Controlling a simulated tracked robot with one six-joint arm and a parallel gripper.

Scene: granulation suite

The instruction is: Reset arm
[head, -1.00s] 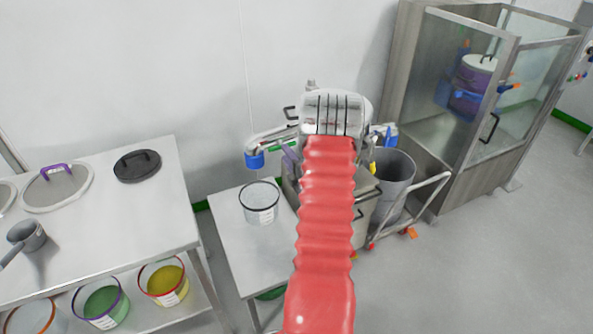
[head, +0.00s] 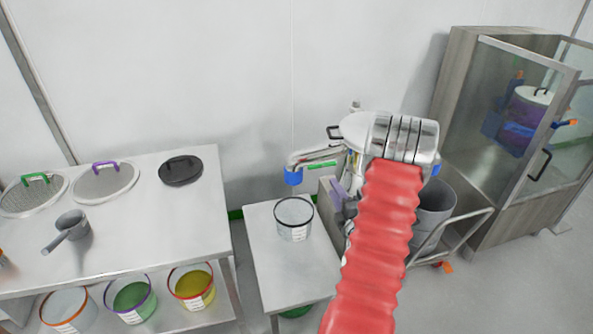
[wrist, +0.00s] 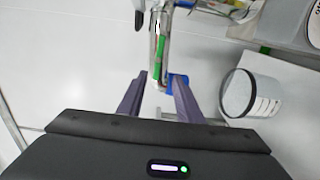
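My gripper (wrist: 157,84) shows in the wrist view as two dark purple-grey fingers standing apart, with nothing held between them. A steel pipe with a green band and a blue end (wrist: 178,78) lies beyond the fingertips; I see no sure contact. In the head view my red-sleeved arm reaches up right of centre and hides most of my gripper. The pipe's blue end (head: 293,176) shows left of the arm there, above a small steel table (head: 265,258).
A white-walled tub (head: 294,219) stands on the small table. A bench (head: 130,233) at left bears mesh lids, a black lid (head: 181,170) and a grey scoop (head: 67,231); tubs sit on its lower shelf. A grey bin (head: 433,212) on a trolley and a glass-fronted cabinet (head: 505,140) stand at right.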

